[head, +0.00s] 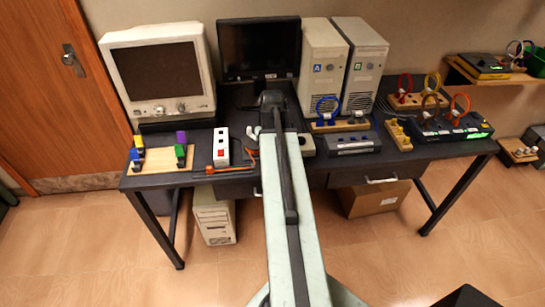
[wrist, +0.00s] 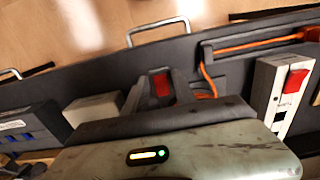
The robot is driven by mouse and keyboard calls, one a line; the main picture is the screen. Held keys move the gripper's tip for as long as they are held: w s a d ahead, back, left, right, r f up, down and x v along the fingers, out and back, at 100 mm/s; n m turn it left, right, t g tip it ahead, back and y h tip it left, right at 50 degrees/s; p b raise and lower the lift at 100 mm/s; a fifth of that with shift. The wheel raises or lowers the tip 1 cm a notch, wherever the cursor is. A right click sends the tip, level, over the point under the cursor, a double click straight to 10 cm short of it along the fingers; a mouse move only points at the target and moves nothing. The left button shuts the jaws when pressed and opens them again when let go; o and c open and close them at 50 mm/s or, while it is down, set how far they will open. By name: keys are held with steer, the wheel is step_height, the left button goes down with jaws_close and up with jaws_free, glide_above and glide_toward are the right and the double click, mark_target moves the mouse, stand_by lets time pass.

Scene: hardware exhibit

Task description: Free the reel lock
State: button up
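My gripper (wrist: 163,88) shows in the wrist view as dark fingers over the dark desk, beyond my pale wrist housing. A small red block-like part (wrist: 160,84) shows between the fingers. I cannot tell whether they touch it, nor whether it is the reel lock. An orange cable (wrist: 250,43) runs along the desk and bends close beside the gripper. In the head view the orange cable (head: 238,160) lies left of my arm, and my arm hides the spot under the gripper. No reel is clearly recognisable.
A white box with a red switch (wrist: 287,95) stands right of the gripper; it also shows in the head view (head: 221,148). A pale box (wrist: 92,108) and a blue-grey device (wrist: 30,128) stand left. The desk (head: 240,182) also bears monitors, computer towers and coloured ring stands.

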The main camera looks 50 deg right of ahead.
jaws_close()
steer(key=shift+w+d+g+y, duration=0.3)
steer(key=shift+g+y, duration=0.1)
steer(key=shift+g, duration=0.1)
steer(key=shift+g+y+b, duration=0.3)
steer(key=shift+g+y, duration=0.1)
steer(key=shift+g, duration=0.1)
steer(key=shift+r, duration=0.1)
steer(key=shift+s+a, duration=0.1)
steer(key=shift+o, duration=2.2)
jaws_free()
